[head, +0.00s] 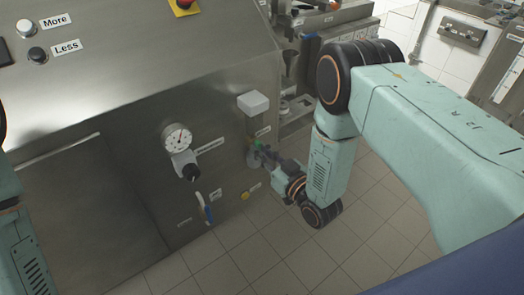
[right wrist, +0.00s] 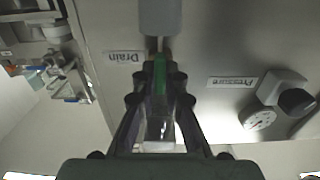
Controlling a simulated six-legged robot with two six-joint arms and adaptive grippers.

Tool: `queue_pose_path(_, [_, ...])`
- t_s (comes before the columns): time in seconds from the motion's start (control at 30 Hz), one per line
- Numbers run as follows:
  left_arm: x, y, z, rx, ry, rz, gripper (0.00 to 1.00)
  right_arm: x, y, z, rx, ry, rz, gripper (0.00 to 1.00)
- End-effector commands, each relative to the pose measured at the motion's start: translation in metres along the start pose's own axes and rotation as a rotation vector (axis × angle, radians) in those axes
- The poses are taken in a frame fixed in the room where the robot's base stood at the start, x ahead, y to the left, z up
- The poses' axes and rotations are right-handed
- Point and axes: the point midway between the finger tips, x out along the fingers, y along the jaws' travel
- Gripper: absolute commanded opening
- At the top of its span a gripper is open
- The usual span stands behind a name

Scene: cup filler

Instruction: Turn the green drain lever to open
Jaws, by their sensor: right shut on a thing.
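The green drain lever (right wrist: 160,75) shows in the right wrist view, lying between the fingers of my right gripper (right wrist: 157,80). The gripper is shut on it. A Drain label (right wrist: 123,57), upside down in this view, is beside the lever. In the head view my right gripper (head: 262,157) is at the lower right of the steel machine front, under a small label. Only a small bit of green shows there, and the fingers hide most of the lever. My left arm shows at the left edge, but its gripper is out of view.
A pressure gauge (head: 177,137) with a black knob (head: 190,171) is left of the gripper. A blue-handled lever (head: 208,213) and a yellow knob (head: 245,195) are lower down. A white box (head: 253,103) sticks out above. The tiled floor (head: 290,250) is clear.

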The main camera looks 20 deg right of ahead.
Motion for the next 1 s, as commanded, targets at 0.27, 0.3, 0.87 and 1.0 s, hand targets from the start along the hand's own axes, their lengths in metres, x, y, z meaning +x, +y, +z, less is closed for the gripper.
queue_pose_path(0.27, [0.000,0.000,0.000,0.000,0.000,0.000,0.00,0.000,0.000,0.000,0.001,0.000,-0.001,0.23])
queue_pose_path(0.3, [0.000,0.000,0.000,0.000,0.000,0.000,0.00,0.000,0.000,0.000,0.001,0.000,-0.001,0.26])
queue_pose_path(0.87, [0.000,0.000,0.000,0.000,0.000,0.000,0.00,-0.018,0.001,0.001,0.001,-0.004,0.002,0.34])
queue_pose_path(1.0, [0.000,0.000,0.000,0.000,0.000,0.000,0.00,-0.047,0.001,0.001,0.003,-0.006,0.003,0.34])
